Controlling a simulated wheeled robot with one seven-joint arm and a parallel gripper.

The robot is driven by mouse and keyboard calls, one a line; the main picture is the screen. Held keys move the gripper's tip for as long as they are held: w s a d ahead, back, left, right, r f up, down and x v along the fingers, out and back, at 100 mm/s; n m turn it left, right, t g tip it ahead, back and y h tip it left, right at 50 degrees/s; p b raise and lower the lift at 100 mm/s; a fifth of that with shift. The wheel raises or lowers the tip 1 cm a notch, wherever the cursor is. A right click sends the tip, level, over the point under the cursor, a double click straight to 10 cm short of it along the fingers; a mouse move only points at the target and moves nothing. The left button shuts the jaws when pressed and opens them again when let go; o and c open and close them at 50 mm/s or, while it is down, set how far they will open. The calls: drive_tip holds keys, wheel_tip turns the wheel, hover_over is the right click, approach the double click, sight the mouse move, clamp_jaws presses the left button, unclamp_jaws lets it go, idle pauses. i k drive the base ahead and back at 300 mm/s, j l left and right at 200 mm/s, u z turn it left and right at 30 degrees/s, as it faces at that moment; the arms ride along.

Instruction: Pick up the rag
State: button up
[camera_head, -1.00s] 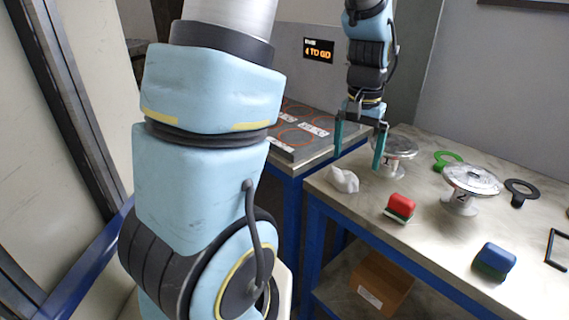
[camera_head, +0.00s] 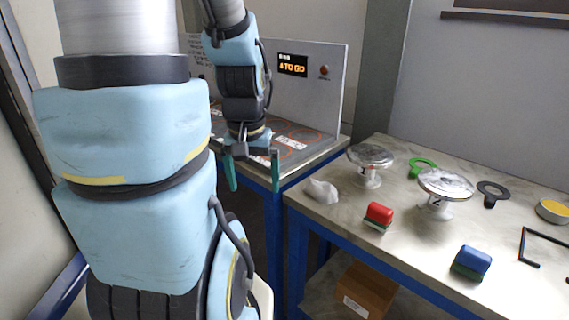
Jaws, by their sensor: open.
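The rag (camera_head: 321,191) is a crumpled white cloth near the left edge of the metal-topped table (camera_head: 330,222). My gripper (camera_head: 253,188) points down with its two teal fingers apart. It is empty and appears to the left of the rag in the picture, apart from it. Nothing hides the rag.
Flanged vessel 1 (camera_head: 370,160) stands behind the rag, and vessel 2 (camera_head: 441,188) is further right. A marked panel (camera_head: 300,142) adjoins at left.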

sight(324, 193)
drive_tip(key=z, duration=1.15)
drive_tip(key=u, duration=1.65)
drive_tip(key=k+l+u, duration=0.15)
drive_tip(key=u, duration=0.25)
drive_tip(key=k+u, duration=0.65)
drive_tip(key=u, duration=0.15)
drive_tip(key=k+j, duration=0.15)
drive_tip(key=k, duration=0.25)
